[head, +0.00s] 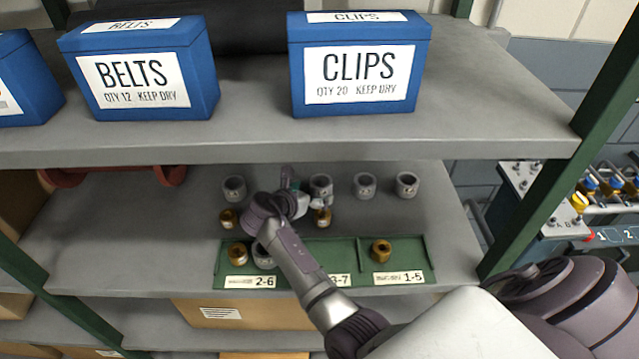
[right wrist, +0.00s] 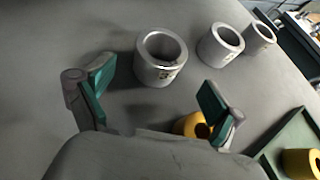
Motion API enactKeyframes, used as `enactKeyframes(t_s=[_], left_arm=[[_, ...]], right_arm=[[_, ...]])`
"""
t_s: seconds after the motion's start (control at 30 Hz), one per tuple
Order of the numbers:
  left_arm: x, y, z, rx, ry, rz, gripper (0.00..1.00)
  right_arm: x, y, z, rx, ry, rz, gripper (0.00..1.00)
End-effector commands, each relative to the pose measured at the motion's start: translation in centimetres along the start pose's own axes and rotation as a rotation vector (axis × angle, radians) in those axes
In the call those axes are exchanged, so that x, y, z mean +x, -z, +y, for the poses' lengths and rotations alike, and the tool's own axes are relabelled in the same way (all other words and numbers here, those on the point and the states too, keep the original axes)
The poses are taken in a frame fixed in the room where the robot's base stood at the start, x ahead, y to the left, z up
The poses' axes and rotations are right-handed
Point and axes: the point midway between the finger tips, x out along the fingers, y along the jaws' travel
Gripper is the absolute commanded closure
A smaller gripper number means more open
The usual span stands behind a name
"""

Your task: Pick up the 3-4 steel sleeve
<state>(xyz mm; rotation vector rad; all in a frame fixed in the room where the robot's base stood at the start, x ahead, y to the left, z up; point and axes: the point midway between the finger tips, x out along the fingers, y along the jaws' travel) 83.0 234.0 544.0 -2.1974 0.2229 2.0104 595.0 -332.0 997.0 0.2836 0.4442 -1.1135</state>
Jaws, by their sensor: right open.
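Several grey steel sleeves stand in a back row on the lower shelf in the head view: one at the left (head: 233,188), one beside my right gripper (head: 321,184), and two further right (head: 364,185) (head: 406,184). Their markings are too small to read, so I cannot tell which is 3-4. My right gripper (head: 305,192) is open and empty. In the right wrist view the nearest steel sleeve (right wrist: 160,62) stands upright just beyond and between the open fingers (right wrist: 157,97), apart from them. My left gripper is not in view.
Brass sleeves (head: 228,219) (head: 322,217) stand in front of the steel row. A green tray (head: 345,243) at the front edge holds brass pieces and a grey sleeve; labels read 2-6, 1-5, and a partly hidden 3-7. The upper shelf (head: 470,95) overhangs with blue boxes (head: 137,75) (head: 360,65).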

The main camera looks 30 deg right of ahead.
Motion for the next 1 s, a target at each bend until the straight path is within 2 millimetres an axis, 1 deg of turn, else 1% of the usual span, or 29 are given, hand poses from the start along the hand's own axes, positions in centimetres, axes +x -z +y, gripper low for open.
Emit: enactKeyframes(t_s=[0.23, 0.3, 0.37, 0.47, 0.63, 0.67, 0.7, 0.97, 1.0], left_arm=[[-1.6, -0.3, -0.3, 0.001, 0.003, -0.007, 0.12], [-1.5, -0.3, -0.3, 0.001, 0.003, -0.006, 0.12], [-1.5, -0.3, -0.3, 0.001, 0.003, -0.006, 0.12], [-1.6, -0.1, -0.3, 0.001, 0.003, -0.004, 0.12], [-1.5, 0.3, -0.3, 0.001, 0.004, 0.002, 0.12], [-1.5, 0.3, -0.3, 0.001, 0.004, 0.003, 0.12], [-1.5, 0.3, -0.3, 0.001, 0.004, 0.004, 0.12], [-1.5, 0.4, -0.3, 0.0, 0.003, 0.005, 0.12], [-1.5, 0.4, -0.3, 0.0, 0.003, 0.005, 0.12]], right_arm=[[3.3, -1.1, 0.3, -0.002, 0.003, 0.0, 0.06], [4.3, -0.8, 0.3, -0.001, 0.003, 0.0, 0.06], [4.9, -0.8, 0.3, -0.001, 0.002, 0.0, 0.06], [5.4, -0.7, 0.2, 0.0, 0.002, 0.0, 0.06], [5.4, -0.7, 0.2, 0.001, 0.001, 0.0, 0.06], [5.4, -0.7, 0.2, 0.001, 0.001, 0.0, 0.08], [5.4, -0.7, 0.2, 0.001, 0.001, 0.0, 0.15], [5.3, -0.7, 0.2, 0.001, 0.001, 0.0, 0.58], [5.3, -0.7, 0.2, 0.001, 0.001, 0.0, 0.65]])
